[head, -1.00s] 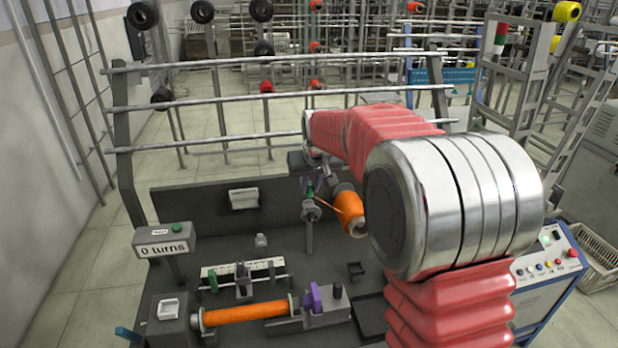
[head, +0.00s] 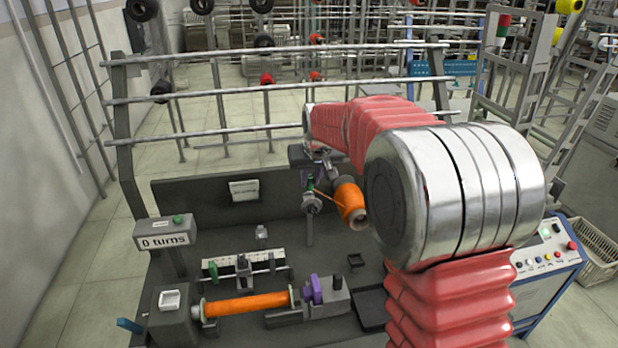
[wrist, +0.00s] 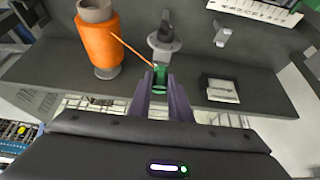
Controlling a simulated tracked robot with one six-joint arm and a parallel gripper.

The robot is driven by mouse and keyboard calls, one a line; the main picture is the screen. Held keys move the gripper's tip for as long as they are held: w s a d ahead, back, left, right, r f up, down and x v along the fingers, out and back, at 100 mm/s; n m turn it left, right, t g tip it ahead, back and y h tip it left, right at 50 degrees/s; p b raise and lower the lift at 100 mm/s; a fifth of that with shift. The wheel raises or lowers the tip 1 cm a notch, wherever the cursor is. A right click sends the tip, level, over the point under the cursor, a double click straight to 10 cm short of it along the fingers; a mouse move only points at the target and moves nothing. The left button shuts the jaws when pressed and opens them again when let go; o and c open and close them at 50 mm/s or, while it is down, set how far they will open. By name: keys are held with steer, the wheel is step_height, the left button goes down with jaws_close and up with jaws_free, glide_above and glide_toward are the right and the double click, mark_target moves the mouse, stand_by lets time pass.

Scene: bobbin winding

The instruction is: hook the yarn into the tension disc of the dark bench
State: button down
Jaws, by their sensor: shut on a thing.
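My gripper (wrist: 160,84) has its two purple fingers shut on a small green piece (wrist: 162,76) at the end of the orange yarn. The yarn (wrist: 133,50) runs from the orange cone (wrist: 101,48) to that piece. The cone also shows in the head view (head: 349,202), right of the post. The grey tension disc (wrist: 163,39) is just beyond my fingertips in the wrist view. In the head view the tension disc (head: 311,204) sits on an upright post, slightly below the green piece. I cannot tell whether the yarn touches the disc.
The dark bench (head: 215,228) carries an orange bobbin (head: 247,304) at the front and a counter reading 0 turns (head: 165,233) at the left. A low back panel (head: 180,193) and horizontal rails (head: 230,92) stand behind. A small framed card (wrist: 219,91) lies right of my fingers.

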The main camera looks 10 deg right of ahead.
mark_target(310, 188)
steer(key=shift+f, duration=1.7)
steer(key=shift+a, duration=0.1)
steer(key=shift+a+r, duration=0.15)
steer(key=shift+a, duration=2.2)
steer(key=shift+r, duration=0.2)
steer(key=shift+a+r, duration=0.2)
steer(key=shift+r, duration=0.55)
steer(key=shift+a+r, duration=0.15)
steer(key=shift+r, duration=0.55)
steer(key=shift+a+r, duration=0.2)
steer(key=shift+r, duration=0.55)
